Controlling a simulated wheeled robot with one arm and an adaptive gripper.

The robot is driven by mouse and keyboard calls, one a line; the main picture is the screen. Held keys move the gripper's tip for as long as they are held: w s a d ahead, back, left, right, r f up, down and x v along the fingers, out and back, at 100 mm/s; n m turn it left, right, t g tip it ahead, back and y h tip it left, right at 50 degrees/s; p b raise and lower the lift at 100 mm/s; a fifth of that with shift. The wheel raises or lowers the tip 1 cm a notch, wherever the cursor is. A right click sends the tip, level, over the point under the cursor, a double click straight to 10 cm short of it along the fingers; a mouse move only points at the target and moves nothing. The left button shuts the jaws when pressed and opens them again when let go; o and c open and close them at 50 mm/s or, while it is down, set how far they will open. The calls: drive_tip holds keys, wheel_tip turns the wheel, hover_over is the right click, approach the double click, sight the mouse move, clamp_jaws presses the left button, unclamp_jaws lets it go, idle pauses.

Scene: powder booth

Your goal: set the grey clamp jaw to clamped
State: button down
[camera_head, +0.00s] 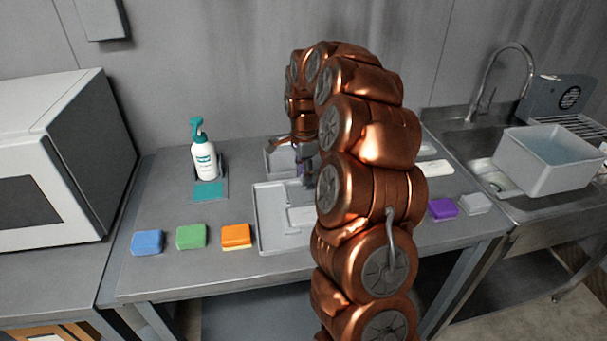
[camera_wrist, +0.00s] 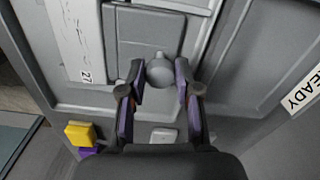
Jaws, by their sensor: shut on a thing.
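The grey clamp jaw (camera_wrist: 145,32) shows in the wrist view as a grey block with a round knob (camera_wrist: 161,72) at its near end. My gripper (camera_wrist: 160,84) is shut on the knob, with one dark, purple-lined finger on either side of it. In the head view my gripper (camera_head: 303,148) reaches down over the grey trays at the middle of the bench. My copper arm hides part of that spot, so the jaw's position cannot be told from there.
A grey tray (camera_head: 266,232) lies on the bench. Blue (camera_head: 147,242), green (camera_head: 191,236) and orange (camera_head: 236,235) sponges lie at the front left. A soap bottle (camera_head: 204,160) stands behind them. A purple sponge (camera_head: 442,208) lies right of my arm, near the sink (camera_head: 478,165).

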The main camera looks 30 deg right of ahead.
drive_tip(key=c, duration=0.8)
unclamp_jaws()
wheel_tip(320, 180, up, 12)
idle(0.4)
